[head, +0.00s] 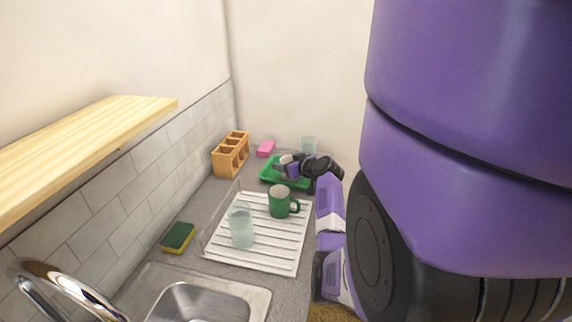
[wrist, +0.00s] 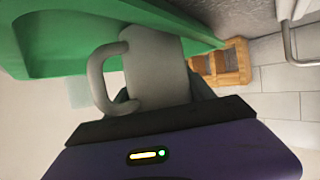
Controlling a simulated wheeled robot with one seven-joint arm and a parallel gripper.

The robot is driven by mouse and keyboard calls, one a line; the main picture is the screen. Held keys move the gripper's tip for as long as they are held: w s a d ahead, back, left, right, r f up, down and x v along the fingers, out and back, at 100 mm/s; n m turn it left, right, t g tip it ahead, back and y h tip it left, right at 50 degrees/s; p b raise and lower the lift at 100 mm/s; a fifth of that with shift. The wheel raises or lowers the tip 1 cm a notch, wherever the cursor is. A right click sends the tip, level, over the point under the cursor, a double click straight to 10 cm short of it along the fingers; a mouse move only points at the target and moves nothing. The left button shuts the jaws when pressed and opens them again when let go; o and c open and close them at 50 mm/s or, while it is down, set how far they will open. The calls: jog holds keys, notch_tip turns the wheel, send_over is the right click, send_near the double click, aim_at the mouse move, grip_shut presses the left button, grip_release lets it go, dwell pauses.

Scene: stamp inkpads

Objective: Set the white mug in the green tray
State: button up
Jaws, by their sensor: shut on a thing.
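The white mug (wrist: 155,75), grey in shadow, fills the middle of the wrist view with its handle to the left. My gripper (wrist: 168,97) is shut on it; the fingers are mostly hidden behind the mug and the dark palm. The green tray (wrist: 50,45) lies just beyond the mug in that view. In the head view my gripper (head: 293,168) is over the green tray (head: 268,176) at the back of the counter, and a bit of the white mug (head: 286,159) shows there. I cannot tell whether the mug touches the tray.
A green mug (head: 279,203) and a clear glass (head: 241,226) stand on the white drying rack (head: 265,257) in front of the tray. A wooden holder (head: 229,157), a pink block (head: 265,148) and another glass (head: 308,146) are near the tray. A sponge (head: 178,237) lies by the sink.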

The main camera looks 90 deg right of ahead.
jog(key=o, duration=1.7)
jog(key=shift+c, duration=0.2)
jog(key=shift+r+p, duration=0.2)
jog(key=shift+p, duration=0.15)
jog(key=shift+s+a, duration=0.2)
jog(key=shift+a, duration=0.1)
jog(key=b+v, duration=0.1)
jog(key=v, duration=1)
jog(key=shift+a, duration=0.15)
jog(key=shift+s, duration=0.15)
